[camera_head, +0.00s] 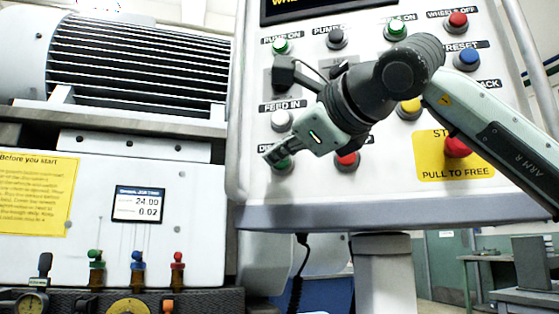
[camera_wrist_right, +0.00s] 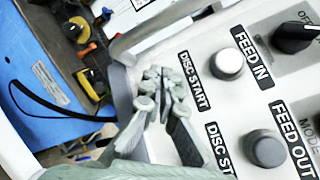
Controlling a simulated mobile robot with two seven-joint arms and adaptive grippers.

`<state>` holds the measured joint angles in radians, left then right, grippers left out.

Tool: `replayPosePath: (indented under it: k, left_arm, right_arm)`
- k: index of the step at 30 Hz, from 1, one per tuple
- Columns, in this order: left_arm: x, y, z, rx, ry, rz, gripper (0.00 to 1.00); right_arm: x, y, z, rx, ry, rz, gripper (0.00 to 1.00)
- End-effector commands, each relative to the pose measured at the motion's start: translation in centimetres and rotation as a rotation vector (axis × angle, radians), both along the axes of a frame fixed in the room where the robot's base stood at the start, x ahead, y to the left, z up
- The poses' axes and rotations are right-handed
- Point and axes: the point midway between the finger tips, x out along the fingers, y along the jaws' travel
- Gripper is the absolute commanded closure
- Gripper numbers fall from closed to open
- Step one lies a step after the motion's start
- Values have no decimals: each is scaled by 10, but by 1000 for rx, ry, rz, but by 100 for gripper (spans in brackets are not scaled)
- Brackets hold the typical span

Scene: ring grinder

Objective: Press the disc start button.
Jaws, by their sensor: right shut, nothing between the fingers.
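The disc start button (camera_head: 283,166) is a green button at the lower left of the control panel in the head view, partly covered by my right gripper. My right gripper (camera_head: 272,155) is shut and empty, with its fingertips at this button. I cannot tell whether they touch it. In the right wrist view the shut fingers (camera_wrist_right: 166,78) lie just left of the DISC START label (camera_wrist_right: 193,80) and hide the button. My left gripper is not in view.
The white feed-in button (camera_head: 282,121) is just above, and it also shows in the right wrist view (camera_wrist_right: 228,63). A red button (camera_head: 347,161) is to the right. A grey feed-out button (camera_wrist_right: 267,150) and a red stop button (camera_head: 457,147) are nearby.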

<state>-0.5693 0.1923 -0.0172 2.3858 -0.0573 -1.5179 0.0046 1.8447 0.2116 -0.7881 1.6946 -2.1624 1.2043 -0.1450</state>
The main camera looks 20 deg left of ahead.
Motion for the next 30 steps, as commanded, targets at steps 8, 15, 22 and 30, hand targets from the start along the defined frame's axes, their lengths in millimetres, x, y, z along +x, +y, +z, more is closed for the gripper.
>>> replayPosePath:
  k: [8, 15, 22, 30]
  left_arm:
    - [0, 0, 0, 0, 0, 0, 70]
    - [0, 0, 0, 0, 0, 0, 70]
    - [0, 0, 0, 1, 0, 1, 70]
    - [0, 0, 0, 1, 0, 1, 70]
  right_arm:
    - [0, 0, 0, 0, 0, 0, 100]
    - [0, 0, 0, 0, 0, 0, 100]
    - [7, 0, 0, 1, 1, 0, 100]
    - [9, 0, 0, 0, 0, 0, 100]
